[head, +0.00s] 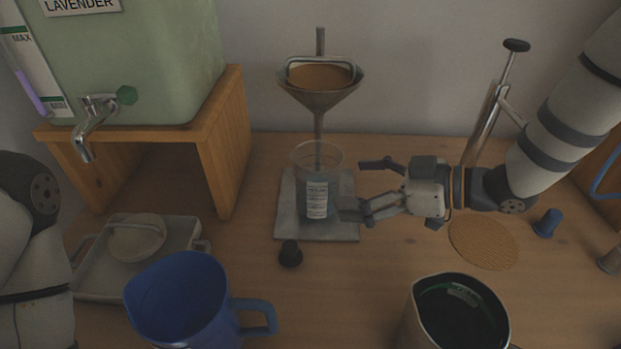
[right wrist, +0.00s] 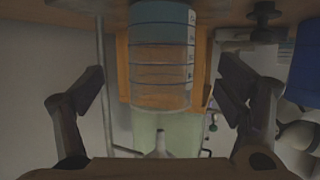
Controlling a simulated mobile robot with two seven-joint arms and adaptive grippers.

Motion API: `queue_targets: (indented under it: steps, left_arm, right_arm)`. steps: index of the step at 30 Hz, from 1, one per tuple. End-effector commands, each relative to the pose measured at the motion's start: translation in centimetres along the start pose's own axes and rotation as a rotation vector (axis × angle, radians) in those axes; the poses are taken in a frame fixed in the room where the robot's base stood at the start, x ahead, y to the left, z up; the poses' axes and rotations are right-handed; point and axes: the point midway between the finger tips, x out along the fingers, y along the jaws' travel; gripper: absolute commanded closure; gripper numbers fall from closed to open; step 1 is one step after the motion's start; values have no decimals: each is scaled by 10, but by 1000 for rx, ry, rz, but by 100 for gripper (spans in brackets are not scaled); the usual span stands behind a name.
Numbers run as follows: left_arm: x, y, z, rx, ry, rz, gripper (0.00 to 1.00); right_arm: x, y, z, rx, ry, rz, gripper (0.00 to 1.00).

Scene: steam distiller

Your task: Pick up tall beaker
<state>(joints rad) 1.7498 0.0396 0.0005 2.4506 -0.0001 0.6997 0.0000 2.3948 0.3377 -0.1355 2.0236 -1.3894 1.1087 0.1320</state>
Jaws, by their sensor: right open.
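The tall beaker (head: 317,185) is clear, with a white printed label and markings. It stands upright on a grey slab (head: 345,232), below a funnel (head: 318,90) whose stem reaches down toward its mouth. My right gripper (head: 357,188) is open, just right of the beaker, with its fingers pointing at it. In the right wrist view the beaker (right wrist: 162,50) appears upside down, between the two spread fingers and beyond them, touching neither. My left gripper is out of view; only part of my left arm shows at the left edge.
A green tank (head: 150,65) with a tap stands on a wooden stand (head: 225,150) at left. A blue jug (head: 185,300) and a dark-filled container (head: 410,325) stand in front. A small black stopper (head: 290,254) sits before the slab. A round woven mat (head: 482,245) lies at right.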

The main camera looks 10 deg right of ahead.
Motion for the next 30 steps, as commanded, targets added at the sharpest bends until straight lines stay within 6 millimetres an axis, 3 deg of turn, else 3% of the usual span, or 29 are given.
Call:
queue_targets:
  steps: [12,21,30]
  left_arm:
    - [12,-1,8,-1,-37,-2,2]
    - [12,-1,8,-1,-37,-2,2]
    - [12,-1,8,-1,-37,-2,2]
  right_arm:
    - [70,-2,7,1,-4,-2,13]
    - [78,-2,4,0,-1,0,13]
    - [78,-2,4,0,-1,0,78]
